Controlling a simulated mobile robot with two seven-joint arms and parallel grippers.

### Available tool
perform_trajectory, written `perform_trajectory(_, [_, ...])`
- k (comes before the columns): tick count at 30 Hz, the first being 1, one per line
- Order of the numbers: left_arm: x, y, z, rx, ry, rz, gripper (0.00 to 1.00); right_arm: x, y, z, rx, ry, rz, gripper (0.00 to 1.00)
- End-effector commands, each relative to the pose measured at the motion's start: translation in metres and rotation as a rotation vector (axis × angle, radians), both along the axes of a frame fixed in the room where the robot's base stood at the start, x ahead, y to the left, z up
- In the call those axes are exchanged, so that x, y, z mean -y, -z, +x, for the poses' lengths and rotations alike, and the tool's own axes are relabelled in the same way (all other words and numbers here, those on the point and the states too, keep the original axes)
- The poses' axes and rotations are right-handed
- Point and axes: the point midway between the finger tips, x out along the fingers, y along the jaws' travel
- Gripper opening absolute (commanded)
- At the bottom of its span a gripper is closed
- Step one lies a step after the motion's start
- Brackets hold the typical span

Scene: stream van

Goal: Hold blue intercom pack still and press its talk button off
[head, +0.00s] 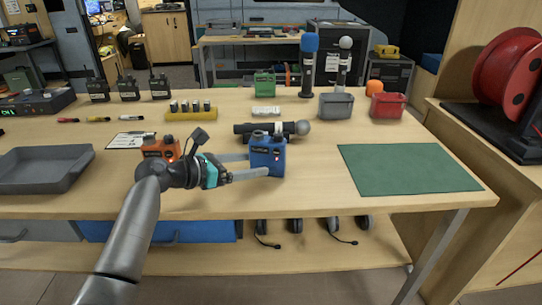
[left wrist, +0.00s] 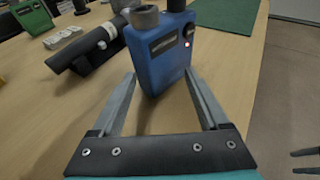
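The blue intercom pack (head: 266,156) stands upright on the wooden table near its front edge, left of the green mat. In the left wrist view the pack (left wrist: 160,55) shows a dark knob on top, a label and a small lit red light on its face. My left gripper (head: 258,164) is open, its two fingers pointing at the pack from the left. In the left wrist view the fingers (left wrist: 160,90) lie on either side of the pack's lower part, with visible gaps.
An orange pack (head: 160,148) stands behind my left wrist. A black microphone (head: 270,129) lies just behind the blue pack. A green mat (head: 408,167) lies to the right, a grey tray (head: 42,170) to the left. Grey (head: 336,106) and red (head: 387,105) bins stand at the back right.

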Motion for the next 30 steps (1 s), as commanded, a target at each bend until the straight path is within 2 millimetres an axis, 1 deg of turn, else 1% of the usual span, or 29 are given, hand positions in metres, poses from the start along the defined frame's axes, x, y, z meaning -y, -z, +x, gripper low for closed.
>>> perform_trajectory(1, [0.007,0.0,0.003,-0.001,0.004,-0.001,0.77,0.0,0.0,0.0,-0.001,0.0,0.0,0.5])
perform_trajectory(7, [0.018,0.006,0.012,0.0,0.003,0.002,0.77,0.0,0.0,0.001,0.003,0.0,0.001,0.5])
perform_trajectory(18, [0.021,0.008,0.014,0.0,0.003,0.002,0.77,0.0,-0.001,0.001,0.003,0.0,0.001,0.5])
perform_trajectory(19, [0.021,0.008,0.014,0.0,0.003,0.002,0.75,0.0,-0.001,0.001,0.003,0.0,0.001,0.5])
perform_trajectory(30, [0.021,0.007,0.014,0.001,0.003,0.002,0.34,-0.001,-0.001,0.001,0.003,0.0,0.001,0.5])
